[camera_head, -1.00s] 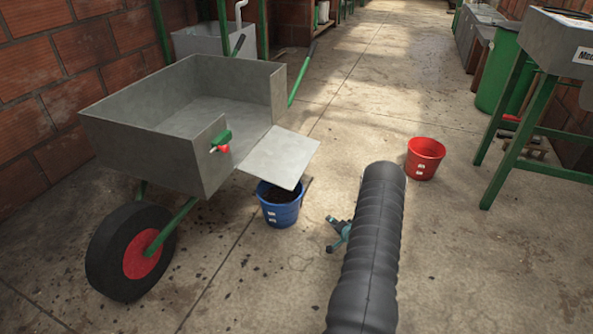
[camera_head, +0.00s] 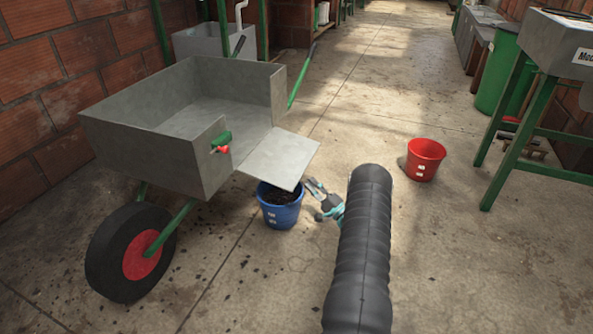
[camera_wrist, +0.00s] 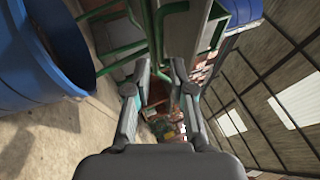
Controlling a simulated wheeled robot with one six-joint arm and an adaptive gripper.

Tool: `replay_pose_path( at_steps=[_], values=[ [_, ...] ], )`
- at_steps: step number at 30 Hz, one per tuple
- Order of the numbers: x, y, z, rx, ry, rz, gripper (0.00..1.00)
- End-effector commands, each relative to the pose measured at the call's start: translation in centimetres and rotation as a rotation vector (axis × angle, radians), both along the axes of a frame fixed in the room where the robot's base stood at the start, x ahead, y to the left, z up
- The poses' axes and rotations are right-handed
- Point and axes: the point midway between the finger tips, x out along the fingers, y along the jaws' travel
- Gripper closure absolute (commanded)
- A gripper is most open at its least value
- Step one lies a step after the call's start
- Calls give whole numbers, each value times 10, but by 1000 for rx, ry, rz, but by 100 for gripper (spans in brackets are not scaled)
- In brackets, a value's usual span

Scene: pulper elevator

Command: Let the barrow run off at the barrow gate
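The grey metal barrow (camera_head: 145,150) stands at left on one black wheel with a red hub. Its side gate flap (camera_head: 278,157) is folded outward and slopes down over the blue bucket (camera_head: 281,212). A green catch with a red tip (camera_head: 222,143) sits on the tray wall beside the gate opening. Dark matter shows inside the blue bucket. The tray floor in view looks bare. My gripper (camera_head: 314,198) is low, just right of the bucket and apart from it. In the wrist view, my gripper (camera_wrist: 161,72) has its fingers spread with nothing between them. The blue bucket (camera_wrist: 40,55) is close at left there.
A red bucket (camera_head: 425,160) stands on the floor at right. A grey machine on green legs (camera_head: 560,45) and a green bin (camera_head: 500,75) line the right side. A brick wall (camera_head: 50,90) is behind the barrow. The concrete floor between is clear, with dark specks near the barrow.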

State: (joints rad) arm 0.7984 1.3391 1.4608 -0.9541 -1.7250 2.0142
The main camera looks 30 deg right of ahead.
Motion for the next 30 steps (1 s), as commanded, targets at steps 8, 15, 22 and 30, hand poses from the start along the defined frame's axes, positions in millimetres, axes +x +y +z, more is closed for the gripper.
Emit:
replay_pose_path(
  at_steps=[8,15,22,30],
  values=[
    [48,12,17,-2,-1,1,77],
    [75,18,27,-2,0,0,77],
    [84,20,30,-1,1,-1,77],
    [83,19,30,-1,1,-1,92]
  ],
)
